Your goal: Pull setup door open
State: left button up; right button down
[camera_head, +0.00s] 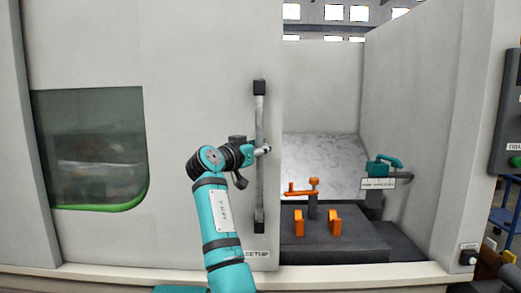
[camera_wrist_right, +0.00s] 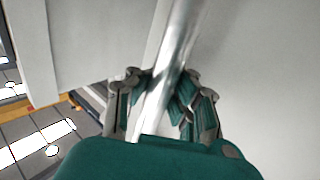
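The setup door (camera_head: 200,60) is a large light-grey panel with a dark window at its left and a SETUP label at its lower right. A long vertical metal handle (camera_head: 260,190) with black end mounts runs near its right edge. My right gripper (camera_head: 264,150) is at the handle's middle. In the right wrist view the bar of the handle (camera_wrist_right: 178,40) runs between the fingers of the right gripper (camera_wrist_right: 163,88), which are closed around it. Right of the door's edge the machine is open, showing its inside. My left gripper is not in view.
Inside the opening are a dark block with orange clamps (camera_head: 299,222), a pale marbled panel (camera_head: 325,165) and a teal tool (camera_head: 383,165) on a bracket. A control panel (camera_head: 512,125) stands at the far right. A pale sill (camera_head: 350,275) runs below the opening.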

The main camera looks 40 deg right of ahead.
jog(key=c, duration=1.1)
grip_release()
jog(key=shift+s+a+r, duration=0.25)
jog(key=shift+s+r, duration=0.05)
jog(key=shift+s, duration=0.25)
jog(key=shift+w+f, duration=0.1)
jog(key=shift+w, duration=0.05)
jog(key=v, duration=1.2)
